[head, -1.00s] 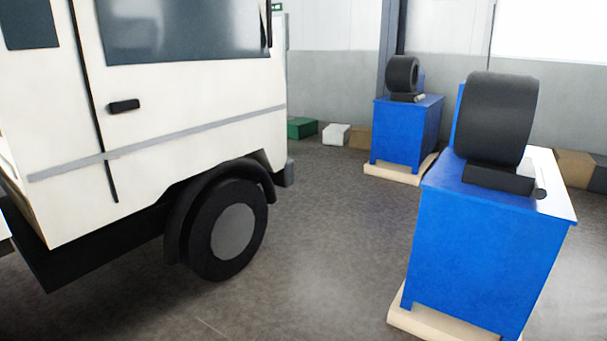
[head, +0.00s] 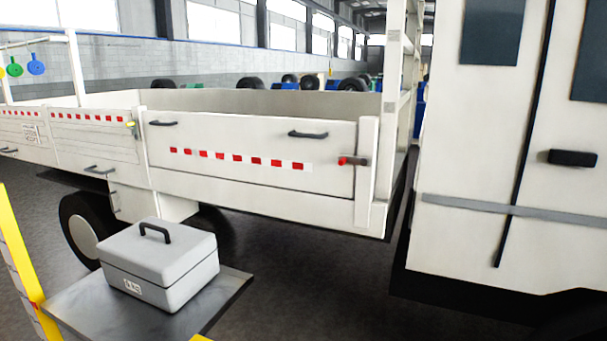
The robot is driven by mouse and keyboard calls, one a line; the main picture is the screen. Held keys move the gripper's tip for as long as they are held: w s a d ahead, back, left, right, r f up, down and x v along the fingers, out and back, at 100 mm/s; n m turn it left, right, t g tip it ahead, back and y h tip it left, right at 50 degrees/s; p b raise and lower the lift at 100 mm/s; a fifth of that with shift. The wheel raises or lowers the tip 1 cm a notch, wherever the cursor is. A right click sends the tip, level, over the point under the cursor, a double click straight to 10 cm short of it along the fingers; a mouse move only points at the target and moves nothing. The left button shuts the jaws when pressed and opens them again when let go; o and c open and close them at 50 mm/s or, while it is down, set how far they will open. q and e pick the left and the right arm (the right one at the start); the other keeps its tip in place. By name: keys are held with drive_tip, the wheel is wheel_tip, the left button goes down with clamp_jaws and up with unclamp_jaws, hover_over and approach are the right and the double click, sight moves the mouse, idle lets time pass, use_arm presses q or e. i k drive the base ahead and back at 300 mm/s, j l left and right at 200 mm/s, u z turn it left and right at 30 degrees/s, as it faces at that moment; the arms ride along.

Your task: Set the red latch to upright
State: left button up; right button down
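The red latch (head: 346,160) is on the right end of the truck bed's white side panel (head: 250,140), beside the corner post. It looks small, with a red end at the left and a dark part reaching right, lying roughly horizontal. A yellow latch (head: 131,125) is further left, at the joint between two side panels. Neither of my grippers shows in the head view.
A grey toolbox (head: 160,262) stands on a dark platform (head: 222,302) with yellow rails (head: 22,262) at the lower left. The truck cab (head: 490,150) fills the right. Dark floor shows between the platform and the truck.

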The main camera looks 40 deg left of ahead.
sight(351, 161)
drive_tip(key=i+j+u, duration=0.1)
drive_tip(key=u, duration=0.35)
drive_tip(key=i+u, duration=0.25)
drive_tip(key=u, duration=0.25)
drive_tip(key=i+l+u, duration=0.1)
drive_tip(key=u, duration=0.35)
drive_tip(key=i+l+u, duration=0.15)
drive_tip(key=u, duration=0.35)
drive_tip(key=i+l+u, duration=0.2)
drive_tip(key=i+u, duration=0.2)
